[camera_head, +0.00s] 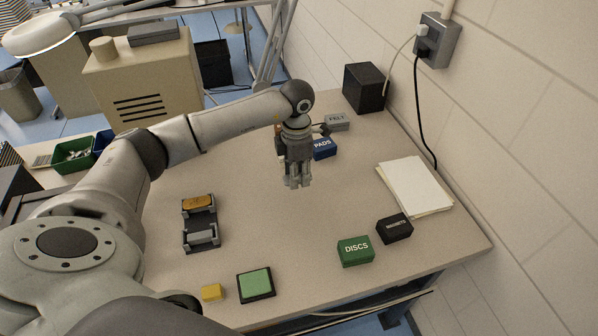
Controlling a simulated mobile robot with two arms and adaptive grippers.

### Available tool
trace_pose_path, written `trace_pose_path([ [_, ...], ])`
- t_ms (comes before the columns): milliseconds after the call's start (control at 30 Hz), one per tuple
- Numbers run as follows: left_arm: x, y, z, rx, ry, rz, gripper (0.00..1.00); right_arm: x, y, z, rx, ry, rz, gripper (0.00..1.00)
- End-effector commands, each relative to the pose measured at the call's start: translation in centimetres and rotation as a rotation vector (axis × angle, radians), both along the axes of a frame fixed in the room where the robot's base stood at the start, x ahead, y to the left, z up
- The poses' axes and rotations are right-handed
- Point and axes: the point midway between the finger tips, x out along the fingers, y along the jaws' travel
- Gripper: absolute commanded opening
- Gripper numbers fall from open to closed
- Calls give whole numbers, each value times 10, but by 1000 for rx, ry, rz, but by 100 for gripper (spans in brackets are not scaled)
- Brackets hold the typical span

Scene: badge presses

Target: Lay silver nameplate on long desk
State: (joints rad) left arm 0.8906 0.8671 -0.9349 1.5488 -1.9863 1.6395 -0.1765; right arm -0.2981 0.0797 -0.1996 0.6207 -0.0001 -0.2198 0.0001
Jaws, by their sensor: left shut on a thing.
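My left gripper (297,182) hangs pointing down over the middle of the long desk (255,222). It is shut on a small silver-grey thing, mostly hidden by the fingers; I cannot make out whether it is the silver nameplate. It appears a little above the desk top, though contact is hard to judge. A dark rack (186,235) stands on the desk to the left of the gripper. It holds a gold piece (197,202) at its far end and a silver-grey piece (202,237) at its near end. My right gripper is not in view.
Blue PADS (323,149) and grey FELT (337,122) boxes stand behind the gripper. Green DISCS (355,251) and black MAGNETS (394,228) boxes are front right, papers (415,186) right. A green pad (256,284) and yellow block (212,292) lie near the front. Bare desk surrounds the gripper.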

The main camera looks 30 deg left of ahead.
Motion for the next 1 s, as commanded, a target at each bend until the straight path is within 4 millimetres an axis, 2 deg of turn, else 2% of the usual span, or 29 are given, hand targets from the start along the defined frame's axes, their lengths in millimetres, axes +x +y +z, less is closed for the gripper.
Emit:
trace_pose_path([
  [267, -1, 0, -20, 0, 1, -1, 9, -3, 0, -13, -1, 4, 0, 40],
  [700, -1, 0, -71, 0, 1, -1, 9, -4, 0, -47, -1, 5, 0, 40],
  [1000, 0, 0, -82, 0, 0, -1, 9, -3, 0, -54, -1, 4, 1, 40],
])
